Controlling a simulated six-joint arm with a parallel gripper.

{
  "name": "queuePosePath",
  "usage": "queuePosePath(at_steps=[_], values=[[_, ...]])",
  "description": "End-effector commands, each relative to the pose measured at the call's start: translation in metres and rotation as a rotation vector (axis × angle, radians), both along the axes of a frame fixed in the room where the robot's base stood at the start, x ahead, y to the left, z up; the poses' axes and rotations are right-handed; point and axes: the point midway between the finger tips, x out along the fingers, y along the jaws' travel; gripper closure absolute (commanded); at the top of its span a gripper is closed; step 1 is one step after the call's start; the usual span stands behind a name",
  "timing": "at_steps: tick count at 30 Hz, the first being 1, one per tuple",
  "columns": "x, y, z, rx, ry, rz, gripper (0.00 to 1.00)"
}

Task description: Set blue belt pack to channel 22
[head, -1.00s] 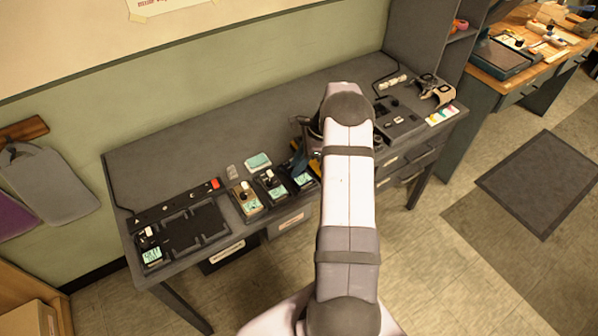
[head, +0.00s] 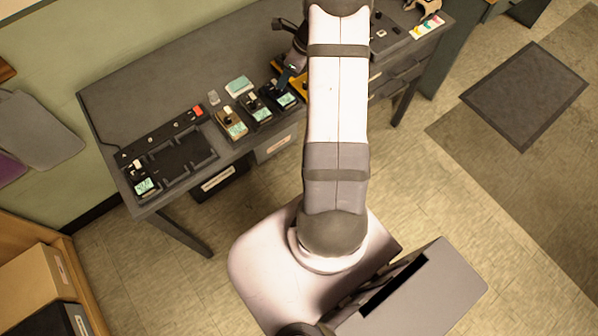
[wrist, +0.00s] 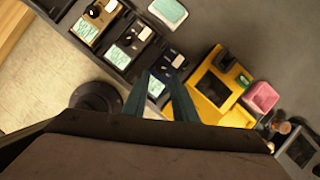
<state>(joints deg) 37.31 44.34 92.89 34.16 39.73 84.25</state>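The blue belt pack (head: 286,98) is the right-hand pack of a row at the desk's front edge. In the wrist view the blue pack (wrist: 172,65) shows a dark knob and a pale green screen, partly covered by my fingers. My gripper (wrist: 161,75) is over this pack, its two dark teal fingers a little apart with nothing held between them. I cannot tell whether the tips touch the pack. In the head view my gripper (head: 288,76) is just behind the pack. A dark pack (head: 257,108) and a tan pack (head: 232,124) stand to its left.
A charging tray (head: 182,155) with another pack (head: 145,185) in its left end lies at the desk's left. A yellow holder (wrist: 222,90) and a pink block (wrist: 262,97) lie right of the blue pack. A pale green-topped item (head: 239,85) sits behind the row.

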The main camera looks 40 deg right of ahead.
Motion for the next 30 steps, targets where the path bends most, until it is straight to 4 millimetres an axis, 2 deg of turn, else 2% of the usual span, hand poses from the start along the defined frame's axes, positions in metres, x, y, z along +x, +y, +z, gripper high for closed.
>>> queuePosePath(at_steps=[3,15,21,30], values=[[-0.006,-0.004,0.015,-0.007,-0.004,0.020,0.74],[-0.010,-0.005,0.012,-0.162,-0.078,0.450,0.74],[-0.029,0.000,0.000,-0.218,-0.076,0.692,0.74],[-0.074,0.019,-0.025,-0.225,-0.049,1.008,0.74]])
